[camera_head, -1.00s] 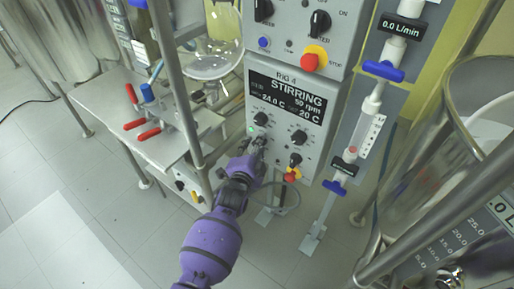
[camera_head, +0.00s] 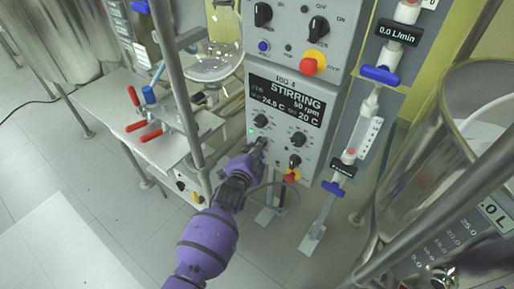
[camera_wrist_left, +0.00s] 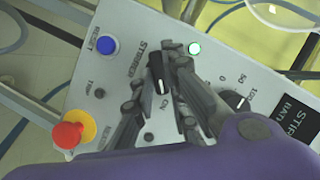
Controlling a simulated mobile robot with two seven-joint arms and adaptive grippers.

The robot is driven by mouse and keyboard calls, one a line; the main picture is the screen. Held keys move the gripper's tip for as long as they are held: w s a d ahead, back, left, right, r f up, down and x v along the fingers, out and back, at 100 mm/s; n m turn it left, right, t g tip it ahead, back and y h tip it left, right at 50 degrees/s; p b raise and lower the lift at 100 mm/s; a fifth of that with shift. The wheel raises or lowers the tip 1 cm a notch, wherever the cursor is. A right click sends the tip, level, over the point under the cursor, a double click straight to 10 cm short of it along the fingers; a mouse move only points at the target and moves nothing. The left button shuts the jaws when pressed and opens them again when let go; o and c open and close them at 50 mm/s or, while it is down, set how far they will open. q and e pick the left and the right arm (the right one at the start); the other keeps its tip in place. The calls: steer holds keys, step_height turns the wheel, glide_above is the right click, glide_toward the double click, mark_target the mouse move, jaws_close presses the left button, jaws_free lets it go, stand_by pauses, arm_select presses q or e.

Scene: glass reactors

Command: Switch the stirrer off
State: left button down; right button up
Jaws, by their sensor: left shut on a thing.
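The stirrer control panel (camera_head: 283,150) has a display (camera_head: 287,97) above it reading STIRRING 50 rpm, 24.0 C and SET 20 C. A small green light (camera_head: 251,131) is lit on the panel; it also shows in the left wrist view (camera_wrist_left: 195,48). My left gripper (camera_head: 259,145) is at the panel's left side. In the left wrist view its fingers (camera_wrist_left: 160,82) are shut on the black stirrer knob (camera_wrist_left: 158,68), one on each side. The knob's white mark points toward ON. The fingers hide part of the panel lettering. My right gripper is not seen.
Beside the knob are a blue RESET button (camera_wrist_left: 106,45), a red stop button (camera_wrist_left: 67,135) and a black speed dial (camera_wrist_left: 236,100). A metal post (camera_head: 178,85) and a bench with red-handled clamps (camera_head: 150,136) stand left. A glass vessel (camera_head: 420,160) stands right.

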arm_select(q)
steer(key=n+g+h, duration=0.1)
steer(key=n, duration=0.1)
steer(key=n+g+h, duration=0.1)
steer(key=n, duration=0.2)
steer(key=n+g+h+b, duration=0.1)
steer(key=n, duration=0.1)
steer(key=shift+w+a+r+g, duration=0.15)
steer(key=shift+w+a+g, duration=0.1)
steer(key=shift+a+g, duration=0.15)
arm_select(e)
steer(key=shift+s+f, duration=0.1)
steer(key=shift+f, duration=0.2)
arm_select(q)
steer(key=shift+n, duration=0.3)
steer(key=shift+r, duration=0.1)
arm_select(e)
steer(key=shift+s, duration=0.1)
arm_select(q)
steer(key=c, duration=1.7)
jaws_free()
steer(key=shift+c, duration=0.2)
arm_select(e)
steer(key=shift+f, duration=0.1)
